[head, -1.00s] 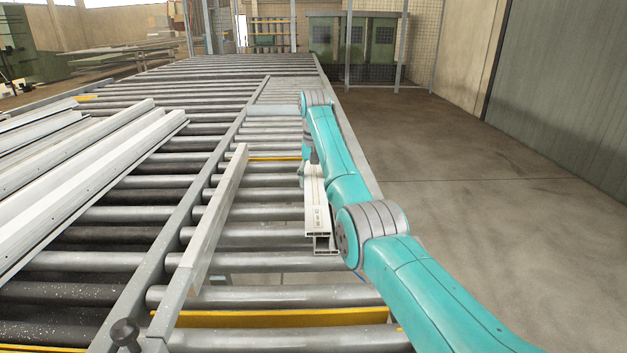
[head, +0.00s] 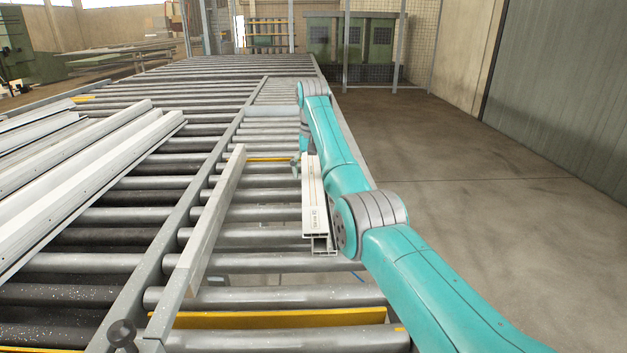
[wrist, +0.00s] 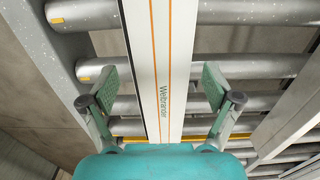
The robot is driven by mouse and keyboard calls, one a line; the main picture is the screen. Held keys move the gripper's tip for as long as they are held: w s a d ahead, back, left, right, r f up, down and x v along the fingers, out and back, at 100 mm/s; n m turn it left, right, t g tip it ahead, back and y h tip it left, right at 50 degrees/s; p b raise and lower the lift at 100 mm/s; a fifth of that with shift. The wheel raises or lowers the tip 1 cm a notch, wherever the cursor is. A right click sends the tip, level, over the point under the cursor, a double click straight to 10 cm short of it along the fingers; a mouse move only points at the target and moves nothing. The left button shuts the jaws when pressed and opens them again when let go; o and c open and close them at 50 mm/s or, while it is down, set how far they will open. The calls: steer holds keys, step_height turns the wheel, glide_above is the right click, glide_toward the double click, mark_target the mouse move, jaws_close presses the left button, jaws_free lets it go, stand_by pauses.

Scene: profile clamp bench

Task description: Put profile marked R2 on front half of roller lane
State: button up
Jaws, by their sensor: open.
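A long white profile (head: 313,195) lies lengthwise over the right-hand roller lane (head: 262,236), close to the lane's right side. Its near end shows a hollow section, and a small label on top is too small to read. In the wrist view the profile (wrist: 167,60) carries two orange lines and printed lettering. My gripper (wrist: 163,88) is open, with one finger on each side of the profile and a gap on both sides. In the head view my gripper (head: 297,166) shows at the profile's left edge; my arm hides part of the profile's right side.
Several white profiles (head: 85,165) lie on the rollers at left. A long pale bar (head: 212,222) runs along the lane's left side. Yellow strips cross the lane at the front (head: 280,319) and farther back (head: 268,159). Open floor (head: 480,200) lies to the right.

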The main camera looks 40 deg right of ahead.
mark_target(312, 178)
step_height(312, 178, up, 10)
steer(key=shift+f, duration=0.25)
stand_by(0.6)
